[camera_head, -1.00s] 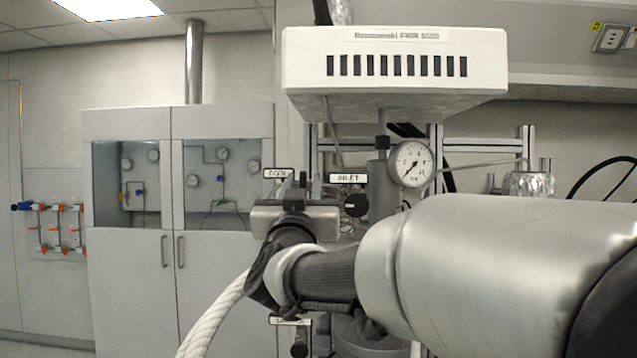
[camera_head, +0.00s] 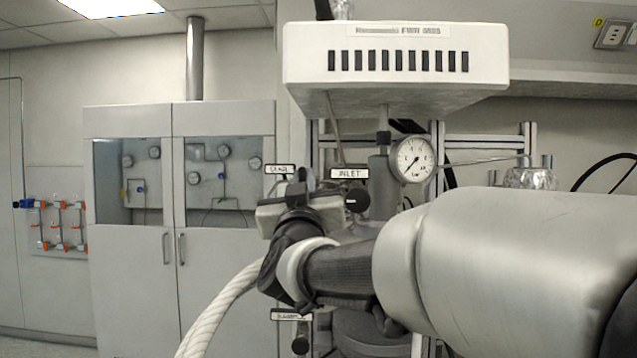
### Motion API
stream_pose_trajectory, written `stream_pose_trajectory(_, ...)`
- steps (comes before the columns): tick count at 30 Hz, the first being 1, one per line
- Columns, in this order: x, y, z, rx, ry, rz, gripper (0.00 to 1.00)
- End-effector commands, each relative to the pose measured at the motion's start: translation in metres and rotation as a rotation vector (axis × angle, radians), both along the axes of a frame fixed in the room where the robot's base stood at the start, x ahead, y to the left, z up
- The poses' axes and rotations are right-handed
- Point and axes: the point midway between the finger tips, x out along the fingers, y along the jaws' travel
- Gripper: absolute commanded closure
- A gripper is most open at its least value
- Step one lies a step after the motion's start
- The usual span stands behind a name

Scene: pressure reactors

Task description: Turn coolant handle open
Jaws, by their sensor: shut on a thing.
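The coolant label (camera_head: 280,169), blurred, hangs left of the inlet label (camera_head: 349,173) on the reactor. My gripper (camera_head: 302,190) is just below these labels, shut, with its silver body tilted. Its fingers point away from the camera, and a small dark part shows between them. That part seems to be the coolant handle, but it is mostly hidden behind my gripper. A black round knob (camera_head: 357,199) sits right of my gripper, below the inlet label.
A pressure gauge (camera_head: 413,159) is right of the labels. A white box (camera_head: 396,66) overhangs the reactor. A grey cabinet (camera_head: 127,285) stands at the left. Another label and black knob (camera_head: 300,345) are below. My arm covers the lower right.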

Motion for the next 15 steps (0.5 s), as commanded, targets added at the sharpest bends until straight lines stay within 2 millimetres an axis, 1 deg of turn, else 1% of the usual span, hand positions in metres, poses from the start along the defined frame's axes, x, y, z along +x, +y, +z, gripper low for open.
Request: stream_pose_trajectory(15,-0.0001,0.0012,-0.0016,-0.475,0.015,-0.003,1.0)
